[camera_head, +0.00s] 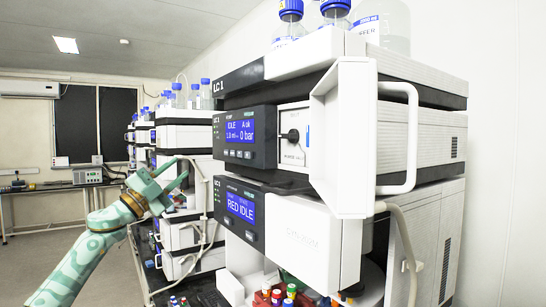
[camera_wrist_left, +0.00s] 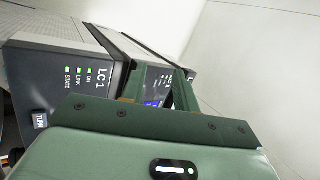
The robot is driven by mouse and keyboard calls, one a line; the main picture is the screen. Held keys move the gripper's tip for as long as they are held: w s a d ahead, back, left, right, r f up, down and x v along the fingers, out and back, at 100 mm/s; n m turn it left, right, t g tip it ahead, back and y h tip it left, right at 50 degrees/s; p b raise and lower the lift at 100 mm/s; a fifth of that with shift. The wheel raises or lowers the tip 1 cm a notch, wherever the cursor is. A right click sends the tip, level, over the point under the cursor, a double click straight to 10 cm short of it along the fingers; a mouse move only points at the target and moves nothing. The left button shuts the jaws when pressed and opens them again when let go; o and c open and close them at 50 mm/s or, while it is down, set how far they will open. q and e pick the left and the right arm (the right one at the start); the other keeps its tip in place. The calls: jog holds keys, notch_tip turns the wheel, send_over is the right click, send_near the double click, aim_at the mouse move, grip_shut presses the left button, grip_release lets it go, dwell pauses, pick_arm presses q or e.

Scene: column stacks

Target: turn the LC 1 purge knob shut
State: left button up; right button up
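The LC 1 purge knob (camera_head: 292,135) is a small black knob on the white front panel of the LC 1 module (camera_head: 250,134). Its handle appears to point left. The white module door (camera_head: 340,140) stands swung open to the right of the knob. My left gripper (camera_head: 184,168) is open and empty, to the left of the stack and well apart from the knob. The left wrist view shows the LC 1 label (camera_wrist_left: 103,76) and the gripper fingers (camera_wrist_left: 160,90) with a gap between them. The knob cannot be made out there. My right gripper is in neither view.
Blue-capped bottles (camera_head: 290,12) stand on top of the stack. A lower module with a RED IDLE display (camera_head: 240,207) sits beneath LC 1. Colour-capped vials (camera_head: 275,296) are at the bottom. More instrument stacks (camera_head: 185,135) stand behind my left gripper. Open floor lies at left.

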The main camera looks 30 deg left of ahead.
pick_arm(q)
jog(key=s+d+r+m+g+h, duration=0.6)
jog(key=s+d+r+m+h, duration=0.45)
jog(key=d+r, duration=0.3)
jog(key=g+y+p, duration=0.2)
jog(key=g+p, duration=0.3)
send_near(282, 137)
jog(key=shift+h, duration=0.25)
jog(key=p+x, duration=0.4)
jog(key=x, duration=0.3)
jog(key=shift+w+d+r, duration=0.1)
jog(key=shift+w+d, duration=0.05)
jog(key=shift+w, duration=0.05)
jog(key=shift+w+d, duration=0.4)
jog(key=shift+f, duration=0.2)
